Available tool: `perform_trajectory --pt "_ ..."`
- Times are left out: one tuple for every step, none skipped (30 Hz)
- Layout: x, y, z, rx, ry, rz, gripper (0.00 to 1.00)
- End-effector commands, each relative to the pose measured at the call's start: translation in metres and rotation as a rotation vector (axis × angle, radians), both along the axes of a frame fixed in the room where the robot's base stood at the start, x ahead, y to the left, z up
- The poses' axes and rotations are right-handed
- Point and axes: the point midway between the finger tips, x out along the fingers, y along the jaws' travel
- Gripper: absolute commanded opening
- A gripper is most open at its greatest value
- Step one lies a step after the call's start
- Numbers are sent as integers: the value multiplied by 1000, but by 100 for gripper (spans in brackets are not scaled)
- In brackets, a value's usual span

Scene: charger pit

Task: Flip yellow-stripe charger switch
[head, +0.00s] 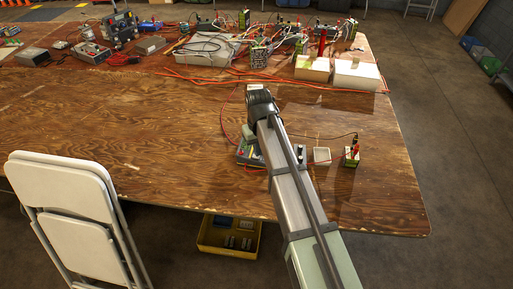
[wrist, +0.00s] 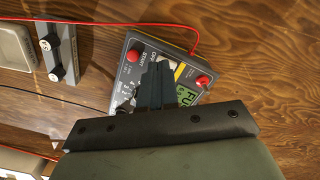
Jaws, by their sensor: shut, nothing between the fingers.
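The fingers hide part of the panel, and the switch is not clearly visible. In the head view my arm covers most of the charger (head: 246,154), and the fingertips are hidden.
A red wire runs to the charger. A grey block with black knobs (wrist: 57,55) and a pale tray (wrist: 14,45) lie beside it. A battery with clips (head: 351,157) stands to the right. Many devices and wires crowd the table's far side. A white chair (head: 65,200) stands at front left.

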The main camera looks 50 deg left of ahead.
Motion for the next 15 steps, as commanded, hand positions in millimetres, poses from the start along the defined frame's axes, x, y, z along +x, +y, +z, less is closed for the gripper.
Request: perform_trajectory --pt "0 0 -1 0 0 0 0" --pt "0 0 -1 0 0 0 0" --pt "0 0 -2 0 0 0 0" --pt "0 0 -2 0 0 0 0" --pt "0 0 -2 0 0 0 0" --pt "0 0 -3 0 0 0 0" --pt "0 0 -3 0 0 0 0" --pt "0 0 -3 0 0 0 0" --pt "0 0 -4 0 0 0 0" --pt "0 0 -4 0 0 0 0" --pt "0 0 -5 0 0 0 0" --pt "0 0 -5 0 0 0 0" --pt "0 0 -5 0 0 0 0" --pt "0 0 -6 0 0 0 0" --pt "0 0 -6 0 0 0 0"
